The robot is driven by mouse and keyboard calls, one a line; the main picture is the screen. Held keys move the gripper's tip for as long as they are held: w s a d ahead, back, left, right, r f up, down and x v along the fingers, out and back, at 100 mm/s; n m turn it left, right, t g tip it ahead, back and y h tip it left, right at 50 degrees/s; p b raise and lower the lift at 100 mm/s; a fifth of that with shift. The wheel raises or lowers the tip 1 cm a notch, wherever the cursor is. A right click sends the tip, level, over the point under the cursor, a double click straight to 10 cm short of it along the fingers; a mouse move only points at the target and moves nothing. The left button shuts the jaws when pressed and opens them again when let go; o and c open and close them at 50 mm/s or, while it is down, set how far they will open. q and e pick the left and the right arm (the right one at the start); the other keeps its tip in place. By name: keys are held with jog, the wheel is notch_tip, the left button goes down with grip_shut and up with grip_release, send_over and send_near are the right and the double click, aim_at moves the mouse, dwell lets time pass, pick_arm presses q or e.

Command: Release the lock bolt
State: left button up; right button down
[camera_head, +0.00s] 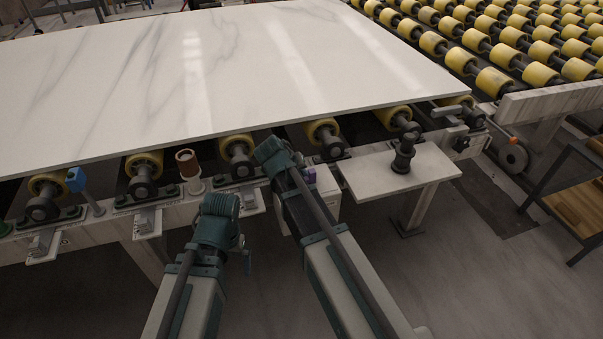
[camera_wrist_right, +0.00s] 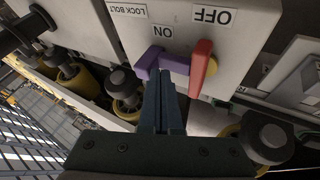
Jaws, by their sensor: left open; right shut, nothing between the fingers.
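A white switch box (camera_wrist_right: 225,42) carries upside-down labels reading LOCK BOLT, ON and OFF in the right wrist view. A purple part (camera_wrist_right: 148,62) sticks out near the ON label, and a red handle (camera_wrist_right: 201,70) stands to its right, below the OFF label. My right gripper (camera_wrist_right: 163,78) is shut and empty, its fingertips close to the purple part; I cannot tell if they touch. In the head view, the box (camera_head: 325,188) and purple part (camera_head: 309,176) show beside my right gripper (camera_head: 276,155). My left gripper (camera_head: 221,208) is open in front of the conveyor; its fingers are hard to make out.
A large marble slab (camera_head: 200,70) lies on yellow rollers (camera_head: 236,148) behind the grippers. A small white side table (camera_head: 400,170) with a dark fitting (camera_head: 404,153) stands right of the box. A blue knob (camera_head: 76,179) and a brown cup-like part (camera_head: 187,163) stand along the left frame.

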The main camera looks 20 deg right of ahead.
jog(key=d, duration=0.4)
jog(key=shift+d, duration=0.3)
pick_arm(q)
jog(key=shift+r, duration=0.1)
pick_arm(e)
jog(key=shift+r, duration=0.15)
